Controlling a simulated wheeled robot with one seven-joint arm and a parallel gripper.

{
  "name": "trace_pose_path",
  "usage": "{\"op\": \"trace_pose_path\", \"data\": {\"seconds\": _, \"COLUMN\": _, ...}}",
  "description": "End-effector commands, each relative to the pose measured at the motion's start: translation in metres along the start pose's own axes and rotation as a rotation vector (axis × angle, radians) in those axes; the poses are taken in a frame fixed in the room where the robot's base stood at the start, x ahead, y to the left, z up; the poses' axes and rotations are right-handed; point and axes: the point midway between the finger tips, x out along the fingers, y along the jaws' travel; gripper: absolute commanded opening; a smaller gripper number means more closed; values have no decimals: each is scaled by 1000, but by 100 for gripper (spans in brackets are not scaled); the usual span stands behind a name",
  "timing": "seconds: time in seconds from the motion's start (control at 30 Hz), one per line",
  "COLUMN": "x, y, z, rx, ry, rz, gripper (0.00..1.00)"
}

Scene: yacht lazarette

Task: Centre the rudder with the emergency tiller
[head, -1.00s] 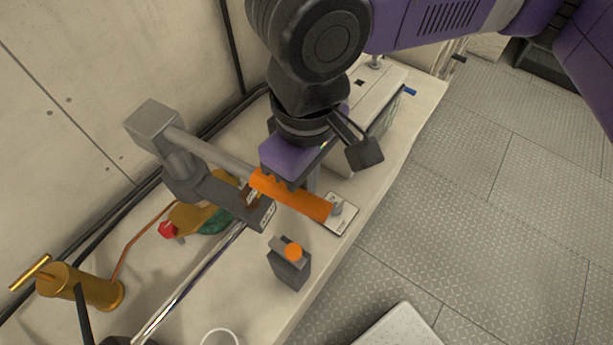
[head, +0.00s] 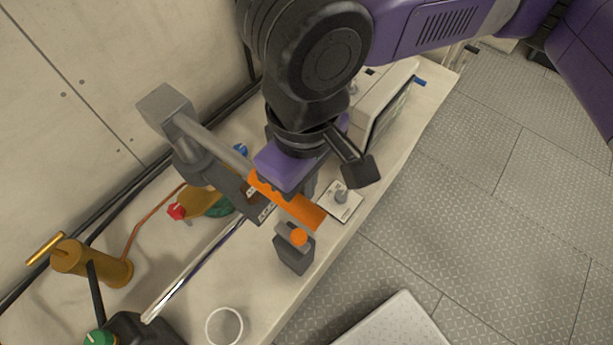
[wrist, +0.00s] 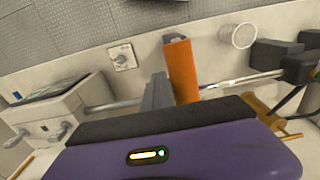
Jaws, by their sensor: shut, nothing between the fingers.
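The emergency tiller's orange grip (head: 303,211) points from the dark grey labelled arm (head: 226,189) toward the bench's front edge. Its free end lies between a white switch plate and a dark box with an orange button. The grip also shows in the wrist view (wrist: 182,70). My gripper (head: 309,186) is shut and empty, low beside the grip on the switch-plate side. In the wrist view my grey fingers (wrist: 157,92) are close along the grip's left side; I cannot tell whether they touch.
The dark box (head: 293,252) stands close by the grip's end. The switch plate (head: 343,201) lies to its right. A white cup (head: 224,326), brass cylinder (head: 94,264), red-knobbed valve (head: 178,211) and silver rod (head: 192,269) are to the left. Open floor (head: 470,230) lies right.

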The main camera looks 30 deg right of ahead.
Motion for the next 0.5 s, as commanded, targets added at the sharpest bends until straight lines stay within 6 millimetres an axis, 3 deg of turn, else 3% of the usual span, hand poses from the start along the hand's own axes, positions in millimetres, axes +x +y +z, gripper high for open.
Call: {"op": "trace_pose_path", "data": {"seconds": 0.5, "x": 0, "y": -5, "z": 1, "rx": -1, "ry": -1, "rz": -1, "gripper": 0}}
